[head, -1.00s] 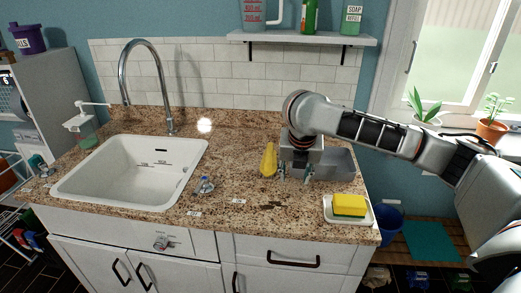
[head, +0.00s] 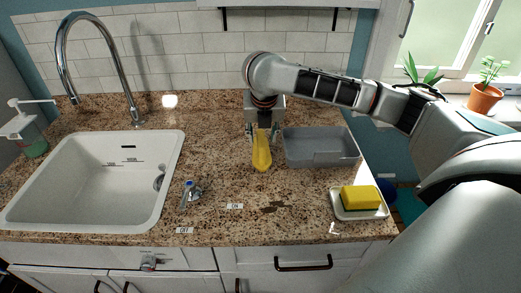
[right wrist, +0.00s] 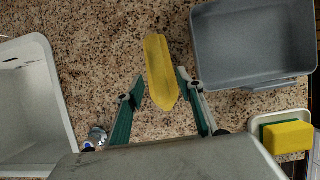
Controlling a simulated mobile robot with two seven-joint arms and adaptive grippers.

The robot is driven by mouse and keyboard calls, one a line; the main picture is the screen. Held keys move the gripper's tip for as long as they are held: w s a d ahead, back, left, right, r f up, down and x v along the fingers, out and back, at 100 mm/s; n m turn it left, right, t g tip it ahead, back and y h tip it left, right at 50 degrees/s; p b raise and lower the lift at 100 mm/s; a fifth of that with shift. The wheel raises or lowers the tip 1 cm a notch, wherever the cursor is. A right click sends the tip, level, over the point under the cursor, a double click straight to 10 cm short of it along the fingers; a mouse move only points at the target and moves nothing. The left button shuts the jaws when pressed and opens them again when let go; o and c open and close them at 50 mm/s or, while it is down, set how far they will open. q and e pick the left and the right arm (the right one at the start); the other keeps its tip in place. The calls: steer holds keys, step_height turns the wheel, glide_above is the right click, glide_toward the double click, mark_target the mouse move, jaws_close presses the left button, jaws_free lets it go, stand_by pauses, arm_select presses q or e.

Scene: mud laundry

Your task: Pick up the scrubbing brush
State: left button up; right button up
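The yellow scrubbing brush (head: 261,155) lies on the speckled granite counter, left of the grey bin. It also shows in the right wrist view (right wrist: 160,66), pointing toward the gripper. My right gripper (head: 262,134) is above the brush's far part and points down. In the right wrist view its two green-padded fingers (right wrist: 160,82) are apart, one on each side of the brush, with gaps visible. Whether the fingertips are at the brush's height is hard to tell. My left gripper is not in view.
A grey bin (head: 322,160) stands close to the right of the brush. A yellow sponge (head: 361,198) sits on a white dish (head: 352,215) at the front right. The counter in front is mostly clear.

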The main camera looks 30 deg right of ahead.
mark_target(261, 140)
steer(key=shift+x, duration=2.35)
steer(key=shift+w, duration=0.1)
jaws_close()
steer(key=shift+r, duration=0.1)
step_height(261, 140, up, 20)
steer(key=c, duration=0.9)
jaws_free()
steer(key=shift+a, duration=0.1)
jaws_close()
